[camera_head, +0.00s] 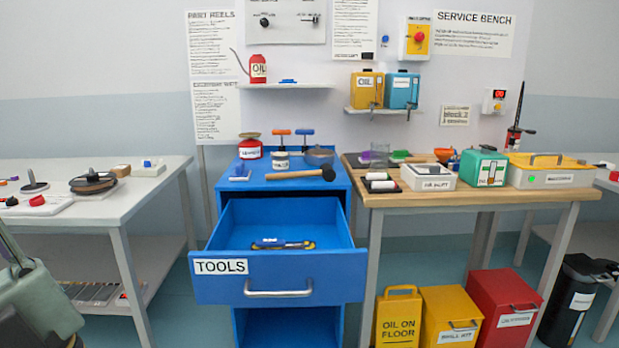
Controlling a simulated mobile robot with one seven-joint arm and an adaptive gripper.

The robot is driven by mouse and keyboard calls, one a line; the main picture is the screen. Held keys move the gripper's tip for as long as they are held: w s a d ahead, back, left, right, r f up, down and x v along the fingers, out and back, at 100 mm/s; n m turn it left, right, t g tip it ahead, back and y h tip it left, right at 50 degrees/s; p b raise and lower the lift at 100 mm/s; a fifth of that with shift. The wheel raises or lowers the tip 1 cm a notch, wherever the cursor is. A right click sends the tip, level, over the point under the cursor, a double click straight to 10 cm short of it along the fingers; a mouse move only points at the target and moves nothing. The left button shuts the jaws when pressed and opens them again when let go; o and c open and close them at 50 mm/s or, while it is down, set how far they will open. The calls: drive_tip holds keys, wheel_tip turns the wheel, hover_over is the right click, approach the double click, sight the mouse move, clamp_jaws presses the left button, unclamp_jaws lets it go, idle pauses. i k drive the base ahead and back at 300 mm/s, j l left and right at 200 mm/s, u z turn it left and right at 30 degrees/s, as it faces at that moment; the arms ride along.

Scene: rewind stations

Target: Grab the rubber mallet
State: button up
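The rubber mallet (302,174) lies on top of the blue tool cabinet (290,186), near its front edge. Its light wooden handle points left and its black head (328,174) is at the right, close to the cabinet's right edge. The drawer marked TOOLS (280,279) below it is pulled out. A blue-handled tool (282,244) lies inside the drawer. My gripper is not in view.
Behind the mallet stand a red tin (250,147), a small pot (281,161) and a grey bowl (319,155). The open drawer juts out in front. A wooden bench (385,199) stands close on the right, a white table (110,217) on the left.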

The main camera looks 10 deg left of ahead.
sight(328, 172)
drive_tip(key=i+j, duration=0.3)
drive_tip(key=j, duration=0.15)
drive_tip(key=i+j+u, duration=0.15)
drive_tip(key=i+j, duration=0.15)
drive_tip(key=j, duration=0.15)
